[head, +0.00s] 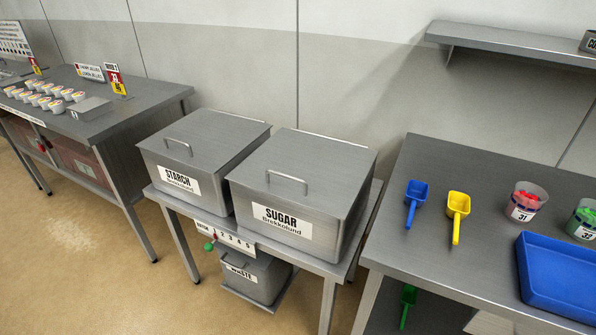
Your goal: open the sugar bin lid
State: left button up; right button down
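The sugar bin (283,221) is a grey metal box with a white "SUGAR" label, standing on the right part of a low metal stand in the middle of the head view. Its flat lid (320,160) lies shut on top. A bar handle (287,182) sits near the lid's front edge. Neither of my grippers shows in this view.
The starch bin (176,185), also lidded, stands close on the sugar bin's left. A table on the right holds a blue scoop (417,191), a yellow scoop (459,204), labelled cups and a blue tray (560,278). A waste bin (256,279) sits below.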

aim_at(325, 174)
jog(key=i+j+z, duration=0.1)
jog(key=j+z, duration=0.25)
jog(key=j, duration=0.4)
jog(key=j+z, duration=0.35)
jog(key=j, duration=0.35)
